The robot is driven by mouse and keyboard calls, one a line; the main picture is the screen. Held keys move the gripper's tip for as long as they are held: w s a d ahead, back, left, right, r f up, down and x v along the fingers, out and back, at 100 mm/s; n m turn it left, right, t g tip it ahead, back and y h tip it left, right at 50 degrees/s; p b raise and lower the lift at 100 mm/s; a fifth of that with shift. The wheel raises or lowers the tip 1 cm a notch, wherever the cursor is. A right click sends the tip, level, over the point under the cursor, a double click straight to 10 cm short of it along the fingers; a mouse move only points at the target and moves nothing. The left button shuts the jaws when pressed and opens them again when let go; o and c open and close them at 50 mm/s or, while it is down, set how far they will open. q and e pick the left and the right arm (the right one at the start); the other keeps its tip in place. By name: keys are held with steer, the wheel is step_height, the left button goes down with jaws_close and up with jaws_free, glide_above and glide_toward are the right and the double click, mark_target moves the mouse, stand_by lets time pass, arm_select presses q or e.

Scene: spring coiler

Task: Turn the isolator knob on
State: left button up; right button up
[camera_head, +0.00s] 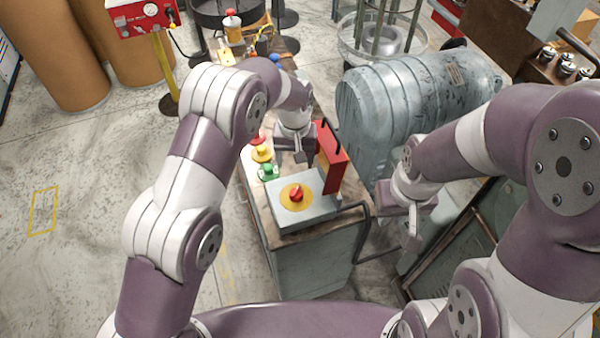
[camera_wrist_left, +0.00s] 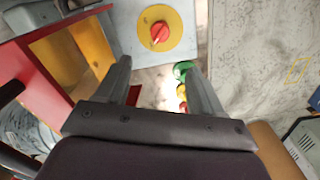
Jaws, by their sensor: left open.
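The isolator knob (camera_head: 296,194) is red and sits on a round yellow plate (camera_head: 284,202) on a grey box (camera_head: 309,212) on the near end of the bench. The knob (camera_wrist_left: 159,33) also shows near the top of the left wrist view. My left gripper (camera_head: 294,158) is open and empty, above and behind the knob, apart from it. In the left wrist view its two fingers (camera_wrist_left: 156,72) are spread, with the knob beyond the tips. My right gripper (camera_head: 413,240) hangs to the right of the bench; its finger gap is not clear.
Green (camera_head: 267,173), yellow (camera_head: 261,154) and red buttons stand left of my left gripper. A red, open-sided box (camera_head: 333,160) stands right beside it, yellow inside (camera_wrist_left: 60,58). A large grey drum (camera_head: 410,100) lies right of the bench.

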arm_select(q)
step_height(320, 180, down, 2)
steer(key=s+f+p, duration=0.1)
steer(key=p, duration=0.2)
glide_above(296, 191)
steer(key=f, duration=0.5)
steer(key=shift+w+d+f, duration=0.1)
steer(key=shift+w+d, duration=0.05)
steer(key=shift+w, duration=0.05)
steer(key=f, duration=0.2)
steer(key=f+p, duration=0.1)
steer(key=f, duration=0.2)
steer(key=shift+s+a+f, duration=0.15)
steer(key=shift+s+a, duration=0.05)
steer(key=shift+w+d+f, duration=0.1)
steer(key=shift+w+f, duration=0.05)
steer(key=shift+f, duration=0.25)
steer(key=c, duration=1.1)
steer(key=shift+o, duration=0.2)
arm_select(e)
steer(key=r, duration=0.4)
steer(key=shift+s+r, duration=0.2)
steer(key=shift+r, duration=0.05)
steer(key=shift+f, duration=0.1)
